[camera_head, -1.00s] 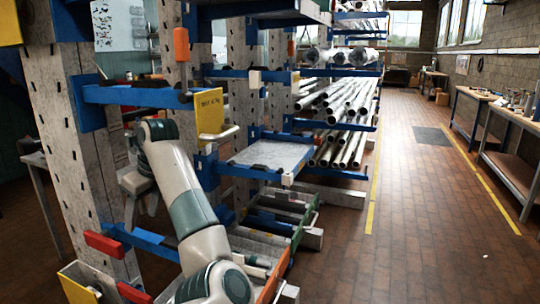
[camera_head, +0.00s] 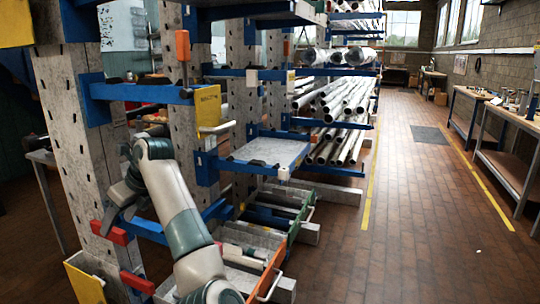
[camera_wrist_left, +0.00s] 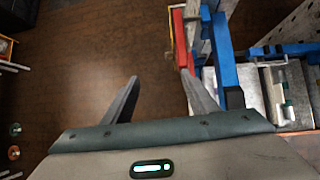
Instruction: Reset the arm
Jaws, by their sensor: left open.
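My left arm reaches in from the bottom of the head view, and its wrist is bent down beside the perforated grey post at the left. My left gripper (camera_head: 108,218) points down near the red end block (camera_head: 109,232) of a low blue rack arm. In the left wrist view the left gripper (camera_wrist_left: 162,92) has its two fingers spread apart with nothing between them. Brown floor shows beyond them. The right finger overlaps the red block (camera_wrist_left: 181,40) in that picture; I cannot tell whether they touch. My right gripper is not in view.
Blue rack arms (camera_head: 140,93) and perforated posts (camera_head: 75,150) stand close around my left arm. Drawers (camera_head: 255,235) lie low beside it. Metal pipes (camera_head: 335,105) fill the rack farther back. The floor aisle (camera_head: 420,230) at the right is clear, with workbenches (camera_head: 505,140) along the wall.

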